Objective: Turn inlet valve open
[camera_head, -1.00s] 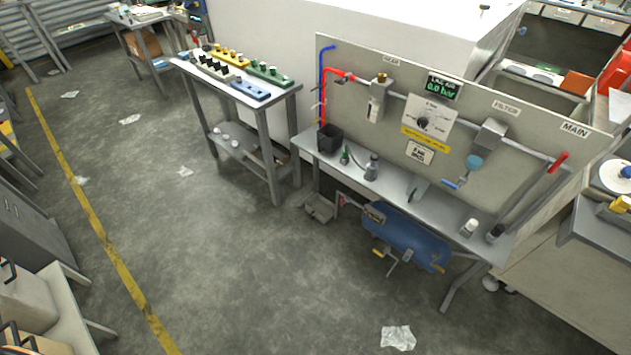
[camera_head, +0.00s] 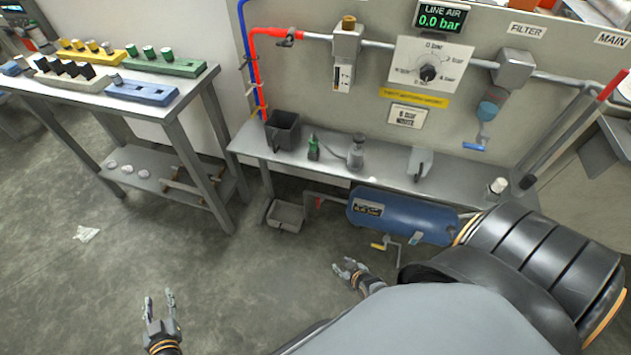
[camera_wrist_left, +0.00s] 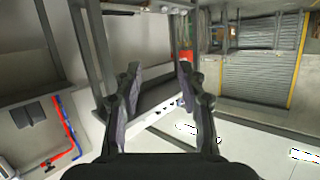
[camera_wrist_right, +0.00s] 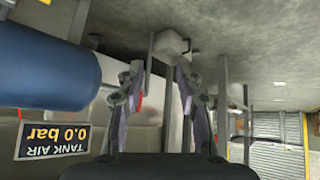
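No part in view is legibly labelled as the inlet valve. A red handle (camera_head: 612,85) sits under the MAIN label at the panel's right edge. A small red lever (camera_head: 319,203) is on the pipe left of the blue tank (camera_head: 405,216), and a yellow handle (camera_head: 380,246) hangs below the tank. My left gripper (camera_head: 160,303) is open and empty, low over the floor left of the bench. My right gripper (camera_head: 348,267) is open and empty, in front of and below the tank. Both gripper pairs stand apart in the left wrist view (camera_wrist_left: 158,80) and right wrist view (camera_wrist_right: 160,75).
The panel carries a LINE AIR display (camera_head: 441,18) reading 0.0 bar, a dial (camera_head: 428,72) and a blue lever (camera_head: 473,147). A TANK AIR display (camera_wrist_right: 52,136) reads 0.0 bar. A parts table (camera_head: 165,103) stands left. Open floor lies in front. My arm covers the lower right.

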